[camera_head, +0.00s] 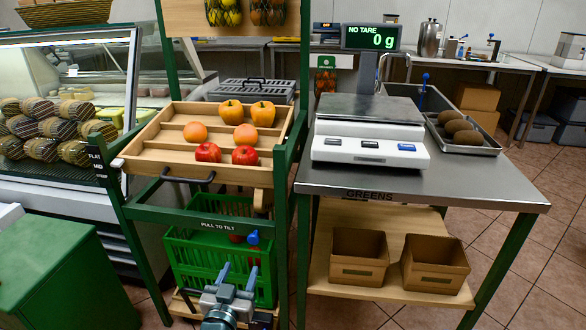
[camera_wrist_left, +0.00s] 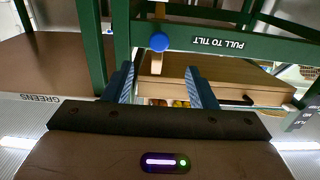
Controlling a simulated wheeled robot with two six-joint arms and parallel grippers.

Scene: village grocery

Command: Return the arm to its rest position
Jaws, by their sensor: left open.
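My left gripper (camera_head: 238,276) is low in front of the green stand, at the green crate (camera_head: 192,265). Its two fingers are apart with nothing between them. In the left wrist view the open fingers (camera_wrist_left: 160,85) point toward the stand's green bar (camera_wrist_left: 250,45) and the blue knob (camera_wrist_left: 159,41). The knob (camera_head: 253,238) hangs just above the gripper in the head view. I cannot tell whether the gripper touches the crate. The right gripper is not in view.
A tilted wooden tray (camera_head: 150,155) holds two yellow peppers, two orange fruits and two red apples. A steel table (camera_head: 440,185) on the right carries a scale (camera_head: 370,135) reading 0 g and a tray of brown fruits. Cardboard boxes (camera_head: 358,257) sit below. Floor (camera_head: 540,270) is free at right.

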